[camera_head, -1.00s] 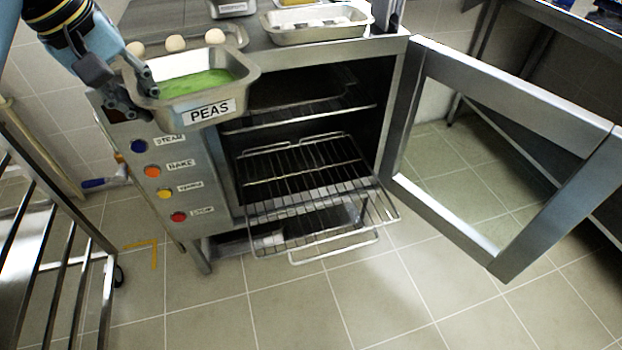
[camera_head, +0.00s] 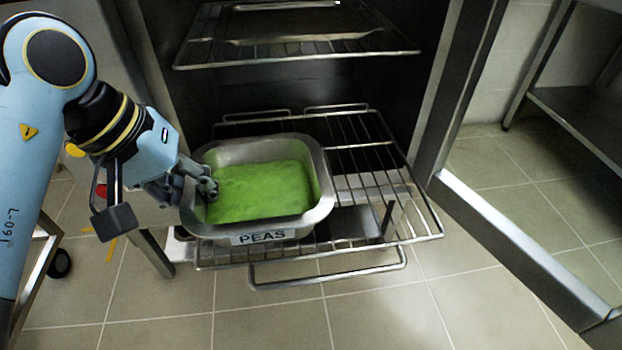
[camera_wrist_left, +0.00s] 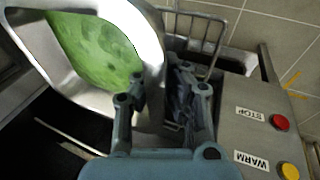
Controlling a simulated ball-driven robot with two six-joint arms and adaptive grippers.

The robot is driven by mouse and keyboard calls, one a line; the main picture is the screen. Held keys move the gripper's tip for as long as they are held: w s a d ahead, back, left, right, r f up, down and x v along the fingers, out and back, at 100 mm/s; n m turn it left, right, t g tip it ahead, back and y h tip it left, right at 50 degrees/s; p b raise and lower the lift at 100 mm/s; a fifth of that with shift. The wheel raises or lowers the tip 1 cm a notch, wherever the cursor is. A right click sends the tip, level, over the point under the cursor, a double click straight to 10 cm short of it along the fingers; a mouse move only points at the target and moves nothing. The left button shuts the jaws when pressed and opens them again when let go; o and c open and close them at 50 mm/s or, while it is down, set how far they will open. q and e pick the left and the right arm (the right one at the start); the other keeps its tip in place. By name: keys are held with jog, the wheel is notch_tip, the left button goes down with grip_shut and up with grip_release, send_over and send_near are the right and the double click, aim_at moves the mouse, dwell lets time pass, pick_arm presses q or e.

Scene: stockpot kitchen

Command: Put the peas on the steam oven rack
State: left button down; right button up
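The peas (camera_head: 258,192) are a bright green mass in a metal pan (camera_head: 322,196) labelled PEAS. The pan is level, over the left part of the pulled-out lower wire rack (camera_head: 372,155) of the steam oven. I cannot tell whether its base touches the rack. My left gripper (camera_head: 204,188) is shut on the pan's left wall. In the left wrist view, the fingers (camera_wrist_left: 155,100) lie on both sides of the pan wall, with the peas (camera_wrist_left: 95,48) beside them. My right gripper is not in view.
An upper rack (camera_head: 290,50) is inside the oven above. The open oven door (camera_head: 520,250) stands at the right. The right part of the lower rack is bare. Oven buttons, including a red one (camera_wrist_left: 279,122), are close to the left gripper.

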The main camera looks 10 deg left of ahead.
pick_arm(q)
jog(key=shift+b+x, duration=0.4)
jog(key=shift+x, duration=0.6)
jog(key=w+a+f+b, duration=0.1)
jog(key=w+f, duration=0.1)
jog(key=w, duration=0.1)
jog(key=w+a+f+b, duration=0.2)
jog(key=w, duration=0.1)
jog(key=w+a+f+b, duration=0.1)
jog(key=w+f, duration=0.2)
jog(key=w, duration=0.1)
jog(key=shift+a+b, duration=0.3)
jog(key=shift+a, duration=0.05)
jog(key=shift+w+a, duration=0.1)
jog(key=shift+w, duration=0.1)
jog(key=shift+f, duration=0.35)
notch_tip(320, 180, down, 3)
jog(key=shift+b, duration=0.95)
jog(key=shift+f, duration=0.1)
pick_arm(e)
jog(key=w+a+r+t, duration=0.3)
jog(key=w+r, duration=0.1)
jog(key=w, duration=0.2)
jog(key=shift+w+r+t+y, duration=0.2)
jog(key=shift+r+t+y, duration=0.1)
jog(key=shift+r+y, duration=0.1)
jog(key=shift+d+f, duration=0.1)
